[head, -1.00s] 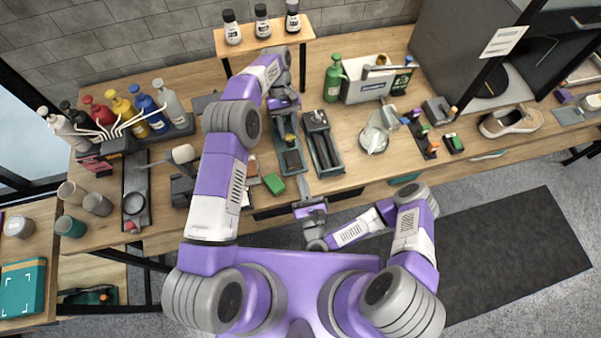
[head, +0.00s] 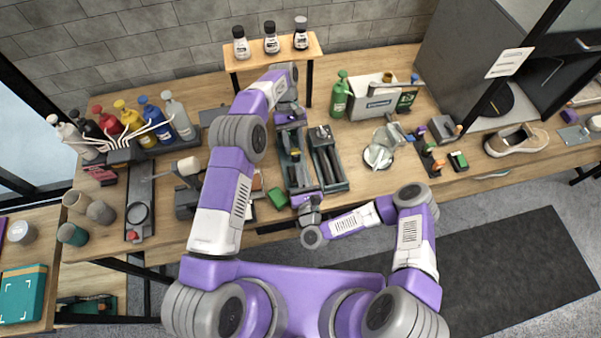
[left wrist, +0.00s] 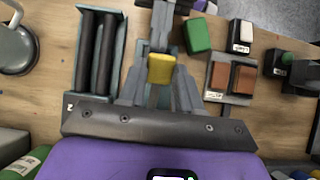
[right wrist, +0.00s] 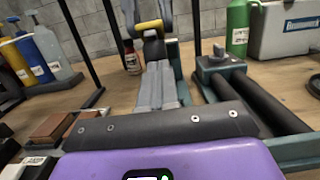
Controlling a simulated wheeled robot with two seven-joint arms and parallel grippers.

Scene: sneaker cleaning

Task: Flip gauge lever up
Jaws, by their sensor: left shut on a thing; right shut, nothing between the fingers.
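The gauge fixture (head: 298,175) is the left one of two long grey-green trays on the workbench. Its lever has a yellow end (left wrist: 161,68), which also shows in the right wrist view (right wrist: 149,25) above a dark block. My left gripper (head: 290,112) is over the fixture's far end, shut on the yellow lever end. Its fingers hide part of the lever. My right gripper (head: 308,200) is low at the fixture's near end, shut and empty. In the right wrist view its closed fingers (right wrist: 157,75) point toward the yellow end, apart from it. The exact lever angle is unclear.
The second tray (head: 329,165), with two dark rollers, stands close on the right. A green block (head: 278,198) lies near the front edge. A small shelf with bottles (head: 271,45) stands behind. A glass jar (head: 378,156) and a sneaker (head: 517,140) are farther right.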

